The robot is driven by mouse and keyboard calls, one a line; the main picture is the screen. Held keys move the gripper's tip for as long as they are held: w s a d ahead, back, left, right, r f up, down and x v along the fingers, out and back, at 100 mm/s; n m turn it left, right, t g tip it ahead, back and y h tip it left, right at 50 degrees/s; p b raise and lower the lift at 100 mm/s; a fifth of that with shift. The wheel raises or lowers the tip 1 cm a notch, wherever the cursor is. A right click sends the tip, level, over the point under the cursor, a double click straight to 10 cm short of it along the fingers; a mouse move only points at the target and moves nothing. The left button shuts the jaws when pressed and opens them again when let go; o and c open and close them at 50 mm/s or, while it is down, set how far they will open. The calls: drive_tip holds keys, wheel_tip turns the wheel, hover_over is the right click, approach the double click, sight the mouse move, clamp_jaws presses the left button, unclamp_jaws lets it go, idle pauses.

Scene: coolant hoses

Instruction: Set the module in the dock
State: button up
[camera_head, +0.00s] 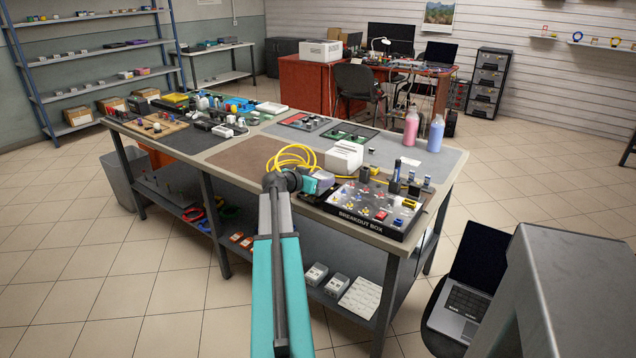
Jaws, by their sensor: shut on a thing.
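My arm reaches over the front of the workbench, and my gripper (318,184) is at its end, just left of the breakout box. It is shut on a small grey-purple thing that I take to be the module (326,174); the wrist and jaws hide much of it. The black breakout box (372,220) carries several coloured connectors and lies at the bench's front right. Small dark upright blocks (411,186) stand behind its right part. I cannot tell which part is the dock.
A yellow looped cable (290,158) lies behind my gripper. A white boxy device (344,155) stands behind the breakout box. Pink (411,128) and blue (436,134) bottles stand at the bench's far right. A brown mat (262,162) is largely clear to the left.

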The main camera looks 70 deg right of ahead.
drive_tip(key=shift+f, duration=0.2)
drive_tip(key=shift+f+b, duration=0.4)
drive_tip(key=shift+b, duration=0.15)
drive_tip(key=o, duration=1.4)
drive_tip(key=shift+r+p, duration=0.25)
drive_tip(key=shift+p, duration=0.05)
drive_tip(key=shift+r, duration=0.15)
drive_tip(key=shift+a+p, duration=0.2)
drive_tip(key=shift+p, duration=0.1)
drive_tip(key=b+v, duration=0.1)
drive_tip(key=v, duration=1)
drive_tip(key=shift+w+a+r, duration=0.1)
drive_tip(key=shift+a, duration=0.2)
